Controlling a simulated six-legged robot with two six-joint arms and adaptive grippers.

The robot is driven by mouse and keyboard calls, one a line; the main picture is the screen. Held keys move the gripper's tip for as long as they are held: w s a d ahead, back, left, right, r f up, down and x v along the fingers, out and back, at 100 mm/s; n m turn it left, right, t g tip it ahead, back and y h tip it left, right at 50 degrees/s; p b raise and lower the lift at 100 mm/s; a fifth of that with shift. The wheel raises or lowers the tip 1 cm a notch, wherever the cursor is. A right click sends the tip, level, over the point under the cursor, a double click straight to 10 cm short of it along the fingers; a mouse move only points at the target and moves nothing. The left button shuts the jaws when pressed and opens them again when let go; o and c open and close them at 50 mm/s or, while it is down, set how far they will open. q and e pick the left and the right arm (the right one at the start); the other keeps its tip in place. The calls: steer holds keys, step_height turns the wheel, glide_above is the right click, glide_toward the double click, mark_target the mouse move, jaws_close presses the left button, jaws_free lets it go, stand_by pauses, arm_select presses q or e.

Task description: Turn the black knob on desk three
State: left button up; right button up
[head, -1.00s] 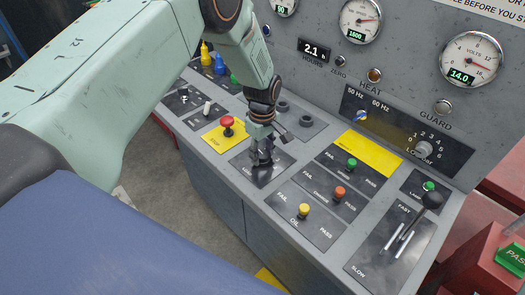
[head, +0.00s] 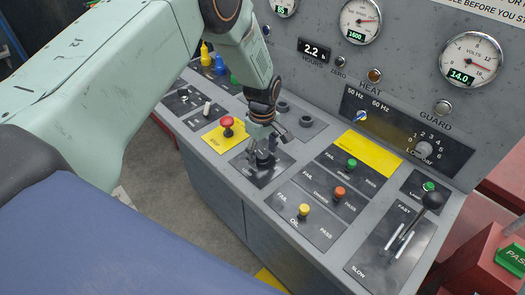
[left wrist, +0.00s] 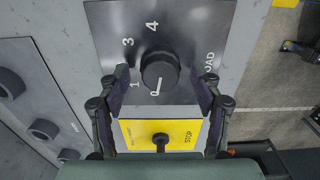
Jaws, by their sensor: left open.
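The black knob (left wrist: 159,70) sits on a dark plate marked with numbers and LOAD in the left wrist view. Its white pointer line is near the 0. My left gripper (left wrist: 161,84) is open, with one finger on each side of the knob and gaps between them. In the head view my left gripper (head: 264,153) is over the dark plate (head: 250,174) on the grey desk and partly hides the knob. I cannot tell the exact height of the fingertips. My right gripper is not in view.
A red stop button (head: 227,122) on a yellow plate is close to the left gripper. Green, orange and yellow (head: 304,210) knobs stand to the right. A black-knobbed lever (head: 433,201) is farther right. The upright gauge panel (head: 400,80) rises behind the desk.

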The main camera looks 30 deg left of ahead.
mark_target(262, 155)
arm_select(q)
step_height(262, 155, up, 12)
stand_by(0.5)
stand_by(0.5)
